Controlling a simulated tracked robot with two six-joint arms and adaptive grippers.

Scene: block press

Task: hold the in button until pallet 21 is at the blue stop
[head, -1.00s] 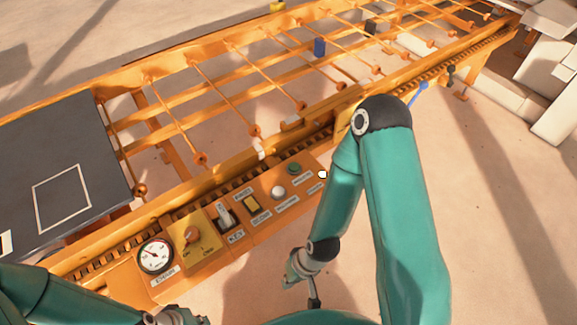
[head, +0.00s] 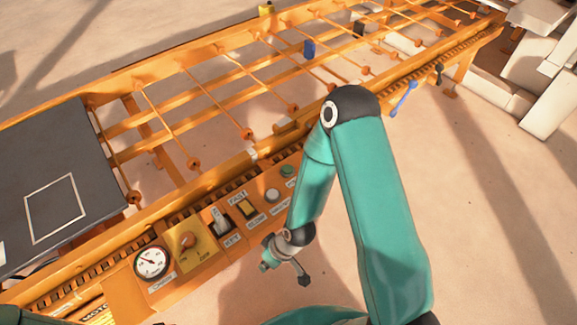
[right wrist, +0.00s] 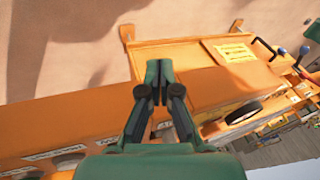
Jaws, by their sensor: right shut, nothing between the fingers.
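The orange control panel (head: 205,240) runs along the near side of the conveyor. It carries a white button (head: 272,195), a green button (head: 288,171) and a yellow switch (head: 247,208); their labels are too small to tell which is the in button. A dark slab with a pale square outline (head: 88,150) lies on the left end; no number is readable. A blue block-like stop (head: 309,48) stands far along the rollers. My right gripper (head: 303,279) is below the panel, apart from it. Its fingers are closed and empty in the right wrist view (right wrist: 159,75). My left gripper is out of view.
A round gauge (head: 151,263), a yellow plate with an orange knob (head: 188,241) and a lever (head: 218,218) sit on the panel's left part. White blocks (head: 535,70) stand at the upper right. The floor right of my right arm is clear.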

